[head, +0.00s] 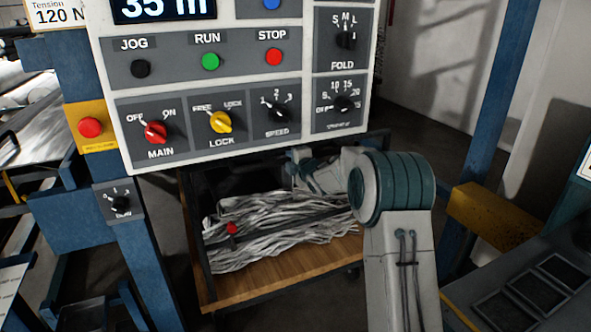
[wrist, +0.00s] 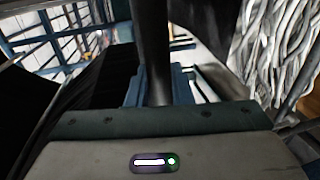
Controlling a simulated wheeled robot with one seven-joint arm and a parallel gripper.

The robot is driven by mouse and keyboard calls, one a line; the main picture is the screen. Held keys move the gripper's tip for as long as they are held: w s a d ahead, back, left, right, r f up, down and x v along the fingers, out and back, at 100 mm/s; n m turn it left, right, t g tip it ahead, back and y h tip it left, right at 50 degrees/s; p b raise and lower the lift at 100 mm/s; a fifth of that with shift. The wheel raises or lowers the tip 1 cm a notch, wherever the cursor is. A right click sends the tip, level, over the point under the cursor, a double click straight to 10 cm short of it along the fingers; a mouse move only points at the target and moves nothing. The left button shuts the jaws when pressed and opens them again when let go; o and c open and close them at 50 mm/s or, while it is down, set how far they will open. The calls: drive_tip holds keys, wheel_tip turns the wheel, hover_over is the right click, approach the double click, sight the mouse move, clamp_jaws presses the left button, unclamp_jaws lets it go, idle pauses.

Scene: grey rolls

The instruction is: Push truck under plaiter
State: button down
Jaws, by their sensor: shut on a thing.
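The truck (head: 270,285) stands below the control panel. It has a wooden deck, a dark frame and a heap of pale grey folded cloth (head: 285,225). My arm reaches in from the lower right, and its hand end is at the truck's far side, partly hidden by the panel. In the wrist view my gripper (wrist: 158,88) is shut on a dark round bar (wrist: 153,45), which looks like part of the truck's frame. The cloth (wrist: 285,50) hangs in strands to the right of it. I cannot tell which part is the plaiter.
The white control panel (head: 237,88) with knobs and buttons fills the upper middle, close above the truck. Blue posts stand left (head: 145,250) and right (head: 495,120), with a yellow block (head: 495,213) on the right. Dark floor shows behind the truck at the right.

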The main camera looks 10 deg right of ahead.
drive_tip(key=shift+w, duration=0.25)
drive_tip(key=shift+r, duration=0.15)
drive_tip(key=c, duration=1.3)
unclamp_jaws()
drive_tip(key=shift+w+a, duration=0.1)
drive_tip(key=b+v, duration=0.1)
drive_tip(key=v, duration=1.2)
drive_tip(key=shift+s, duration=0.4)
